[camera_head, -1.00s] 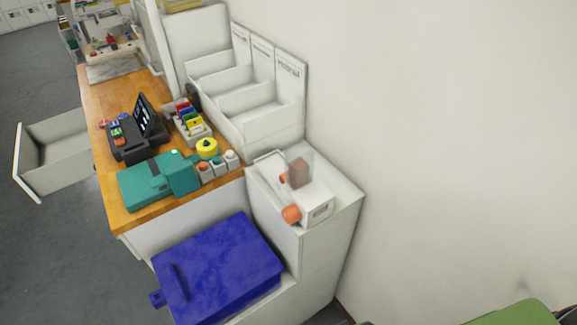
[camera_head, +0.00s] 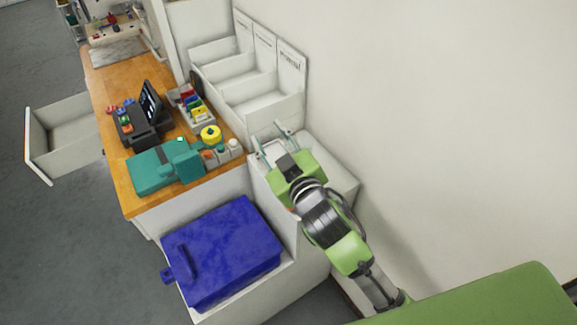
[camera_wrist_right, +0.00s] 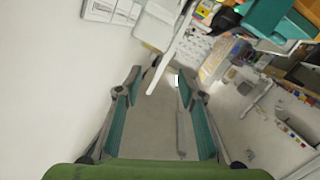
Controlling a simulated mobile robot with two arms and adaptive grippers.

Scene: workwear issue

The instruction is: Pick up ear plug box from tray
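My right gripper (camera_head: 268,134) is above the white cabinet (camera_head: 340,180) beside the desk, with its two fingers spread apart. It also shows in the right wrist view (camera_wrist_right: 162,78), open, with nothing visibly held between its fingers. The gripper and arm cover most of the cabinet top, where a brown box, orange items and a white container showed earlier. I cannot make out the ear plug box or its tray now. My left gripper is in neither view.
The wooden desk (camera_head: 110,90) carries a teal case (camera_head: 155,172), a black terminal (camera_head: 140,125), a yellow roll (camera_head: 211,133) and a divided box (camera_head: 190,105). A white rack (camera_head: 262,98) stands behind the cabinet. A blue bin (camera_head: 225,250) sits in front. An open drawer (camera_head: 62,140) juts out left.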

